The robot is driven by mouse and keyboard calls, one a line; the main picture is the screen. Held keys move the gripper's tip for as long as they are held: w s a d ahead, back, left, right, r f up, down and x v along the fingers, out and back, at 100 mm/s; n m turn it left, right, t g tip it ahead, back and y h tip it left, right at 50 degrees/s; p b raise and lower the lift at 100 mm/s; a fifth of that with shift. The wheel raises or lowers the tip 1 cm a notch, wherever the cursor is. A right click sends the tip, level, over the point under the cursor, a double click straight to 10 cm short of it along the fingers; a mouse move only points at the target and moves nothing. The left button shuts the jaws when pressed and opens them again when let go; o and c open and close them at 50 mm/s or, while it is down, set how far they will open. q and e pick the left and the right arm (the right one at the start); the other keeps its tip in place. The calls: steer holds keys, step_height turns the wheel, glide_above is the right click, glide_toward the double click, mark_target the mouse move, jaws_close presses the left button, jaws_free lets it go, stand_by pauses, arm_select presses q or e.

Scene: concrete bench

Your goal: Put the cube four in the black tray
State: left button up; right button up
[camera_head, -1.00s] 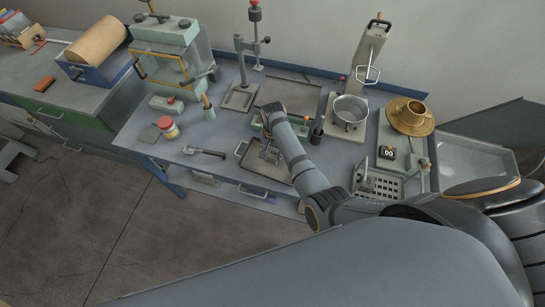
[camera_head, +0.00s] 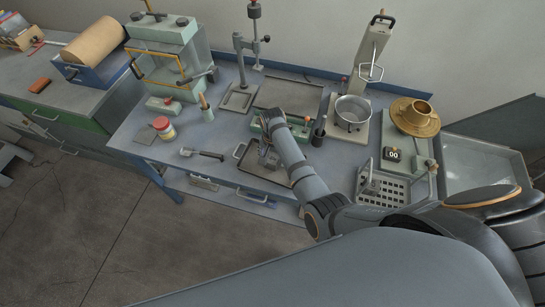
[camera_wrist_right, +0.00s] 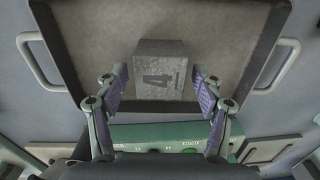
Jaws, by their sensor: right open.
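The cube four (camera_wrist_right: 160,70), a grey block with a dark 4 on it, sits over the floor of a dark-rimmed tray with two side handles in the right wrist view. This black tray (camera_wrist_right: 222,38) is near the front edge of the bench in the head view (camera_head: 249,166). My right gripper (camera_wrist_right: 160,78) is open, its fingers apart on either side of the cube with a gap each side. In the head view my right gripper (camera_head: 267,158) is low over the tray and hides the cube. My left gripper is not in view.
A green device (camera_head: 267,124) is just behind the tray. A metal pot (camera_head: 352,111), a brass funnel-like piece (camera_head: 415,117) and a counter reading 00 (camera_head: 392,154) stand to the right. A red-labelled jar (camera_head: 164,128) and a grey hand tool (camera_head: 202,154) lie left.

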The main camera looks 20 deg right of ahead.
mark_target(273, 157)
arm_select(q)
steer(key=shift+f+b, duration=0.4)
steer(key=shift+b, duration=0.05)
arm_select(e)
step_height(273, 157, up, 12)
stand_by(0.4)
